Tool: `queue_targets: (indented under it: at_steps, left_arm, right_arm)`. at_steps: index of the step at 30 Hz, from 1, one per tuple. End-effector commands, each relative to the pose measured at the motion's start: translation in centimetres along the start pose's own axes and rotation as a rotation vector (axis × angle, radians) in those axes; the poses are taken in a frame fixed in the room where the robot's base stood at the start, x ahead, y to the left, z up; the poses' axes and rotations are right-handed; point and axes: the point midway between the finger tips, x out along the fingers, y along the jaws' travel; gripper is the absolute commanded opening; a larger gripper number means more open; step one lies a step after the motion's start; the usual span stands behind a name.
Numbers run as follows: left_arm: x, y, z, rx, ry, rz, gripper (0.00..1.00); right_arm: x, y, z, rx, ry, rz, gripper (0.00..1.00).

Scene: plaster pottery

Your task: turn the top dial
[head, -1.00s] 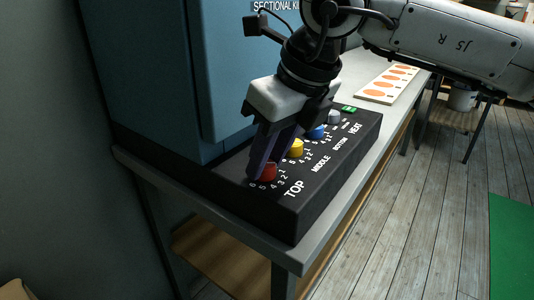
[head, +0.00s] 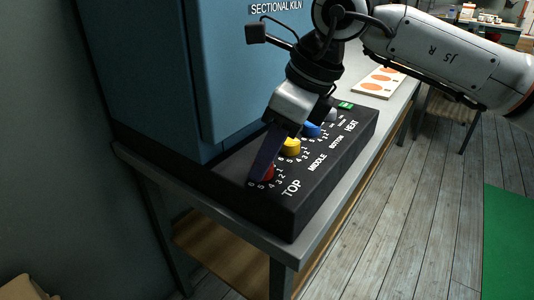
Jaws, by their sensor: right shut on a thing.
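The red top dial (head: 268,173) sits at the near end of the black control panel (head: 245,203), beside the white TOP label. My right gripper (head: 259,178) reaches down from the upper right and is shut on the red dial, its fingers hiding much of it. The yellow middle dial (head: 291,147) and the blue bottom dial (head: 311,130) stand farther along the panel. My left gripper does not show.
The blue kiln (head: 155,75) rises behind the panel. A grey bench (head: 255,240) carries both. A white card with orange ovals (head: 375,88) lies farther along the bench. A green mat (head: 508,240) lies on the wooden floor at right.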

Motion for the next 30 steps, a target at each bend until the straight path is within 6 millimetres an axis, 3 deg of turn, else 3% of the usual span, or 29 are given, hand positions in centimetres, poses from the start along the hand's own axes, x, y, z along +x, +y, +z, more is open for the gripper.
queue_targets:
  at_steps: [5,6,9,20,30]
  left_arm:
    - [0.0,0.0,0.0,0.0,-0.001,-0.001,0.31]
    - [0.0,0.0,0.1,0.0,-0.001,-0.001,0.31]
    - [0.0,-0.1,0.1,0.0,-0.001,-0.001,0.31]
    - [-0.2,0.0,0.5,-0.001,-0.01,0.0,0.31]
    - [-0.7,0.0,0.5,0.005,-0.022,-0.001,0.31]
  right_arm:
    - [0.1,0.0,-0.1,0.001,0.002,-0.001,0.06]
    - [0.1,0.0,-0.1,0.001,0.002,-0.001,0.3]
    - [0.1,0.0,0.0,0.001,0.002,-0.001,0.47]
    - [-0.5,0.0,0.1,0.001,-0.001,-0.001,0.47]
    - [-6.7,-0.1,0.1,0.002,-0.002,-0.003,0.47]
